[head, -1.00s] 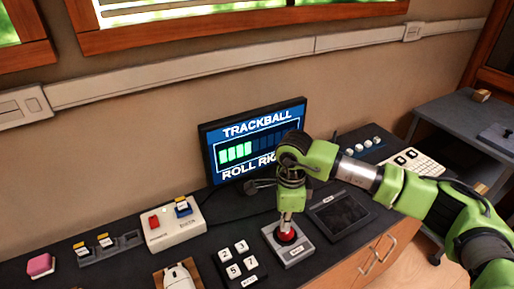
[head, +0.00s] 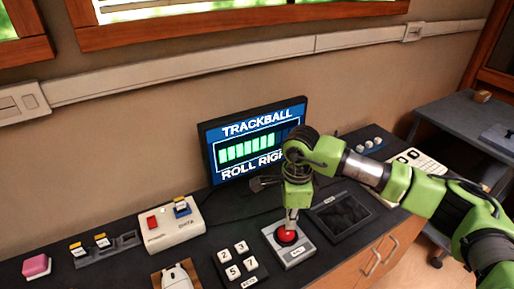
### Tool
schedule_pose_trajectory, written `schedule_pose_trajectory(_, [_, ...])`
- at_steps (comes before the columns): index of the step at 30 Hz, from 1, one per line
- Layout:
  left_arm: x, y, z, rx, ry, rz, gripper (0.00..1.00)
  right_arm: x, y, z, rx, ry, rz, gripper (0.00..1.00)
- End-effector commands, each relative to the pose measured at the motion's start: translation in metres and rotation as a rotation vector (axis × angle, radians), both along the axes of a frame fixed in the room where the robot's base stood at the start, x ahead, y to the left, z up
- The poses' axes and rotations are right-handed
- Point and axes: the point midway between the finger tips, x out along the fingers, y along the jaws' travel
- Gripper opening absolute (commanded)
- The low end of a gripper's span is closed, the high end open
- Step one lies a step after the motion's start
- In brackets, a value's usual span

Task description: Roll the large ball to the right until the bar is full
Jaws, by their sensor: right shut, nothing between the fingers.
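The large red ball (head: 287,236) sits in a grey trackball housing (head: 296,257) on the dark counter. My right gripper (head: 291,222) is shut with nothing between its fingers. It points down with its fingertips at the top of the ball, seemingly touching it. The screen (head: 229,160) behind reads TRACKBALL and ROLL RIGHT, its right part hidden by my right arm. Its bar (head: 246,149) shows several green segments lit, with darker ones at the right end. My left gripper is not in view.
A keypad (head: 238,262), a white mouse (head: 176,277) and a switch box (head: 172,226) stand left of the trackball. A dark tablet (head: 341,215) lies to its right. The counter's front edge (head: 335,262) is close by.

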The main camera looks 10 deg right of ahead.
Motion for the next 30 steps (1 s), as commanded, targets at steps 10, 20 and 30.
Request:
schedule_pose_trajectory(10, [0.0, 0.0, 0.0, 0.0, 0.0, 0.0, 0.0, 0.0, -0.001, 0.0, -0.002, 0.001, -0.001, 0.0])
schedule_pose_trajectory(20, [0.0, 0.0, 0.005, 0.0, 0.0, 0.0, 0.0, 0.0, -0.001, 0.014, -0.001, -0.001, 0.0, 0.0])
schedule_pose_trajectory(30, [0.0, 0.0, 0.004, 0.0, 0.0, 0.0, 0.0, 0.0, 0.0, 0.014, -0.001, 0.0, 0.0, 0.0])
